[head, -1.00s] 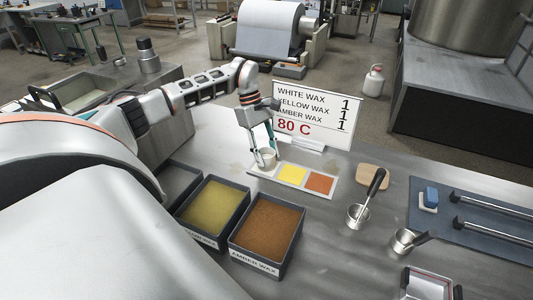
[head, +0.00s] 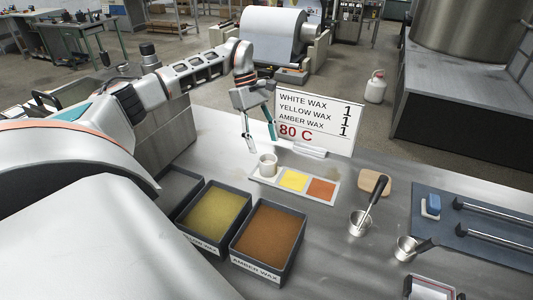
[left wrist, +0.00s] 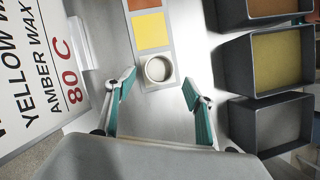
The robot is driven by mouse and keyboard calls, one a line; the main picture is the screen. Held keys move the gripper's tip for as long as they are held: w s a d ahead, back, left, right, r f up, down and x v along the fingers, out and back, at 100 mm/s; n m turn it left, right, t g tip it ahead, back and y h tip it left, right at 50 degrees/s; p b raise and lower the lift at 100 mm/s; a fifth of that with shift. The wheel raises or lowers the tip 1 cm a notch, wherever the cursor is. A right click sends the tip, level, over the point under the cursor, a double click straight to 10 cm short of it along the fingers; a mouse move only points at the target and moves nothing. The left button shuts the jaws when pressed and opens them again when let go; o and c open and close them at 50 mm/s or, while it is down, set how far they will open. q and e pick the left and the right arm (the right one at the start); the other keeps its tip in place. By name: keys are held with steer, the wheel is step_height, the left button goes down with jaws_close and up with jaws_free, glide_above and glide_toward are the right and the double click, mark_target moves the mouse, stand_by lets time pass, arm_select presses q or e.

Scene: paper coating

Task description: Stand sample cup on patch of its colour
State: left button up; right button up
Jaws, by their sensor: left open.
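A small white sample cup (head: 268,165) stands upright on the left end of the colour card (head: 333,200), on the pale patch beside the yellow patch (head: 293,180). The orange patch (head: 321,189) is at the card's right end. The cup also shows in the left wrist view (left wrist: 158,69), seen from above, inside the pale square. My left gripper (head: 260,144) is open and empty, above and behind the cup and apart from it. In the left wrist view its fingers (left wrist: 160,90) are spread wide to either side. My right gripper is not in view.
Bins of yellow wax (head: 213,212) and amber wax (head: 268,233) stand in front of the card. A sign (head: 318,121) stands behind it. Metal cups (head: 361,222) and a wooden block (head: 376,184) lie to the right.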

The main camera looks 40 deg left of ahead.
arm_select(q)
steer(key=v, duration=0.5)
steer(key=shift+f, duration=0.1)
stand_by(0.5)
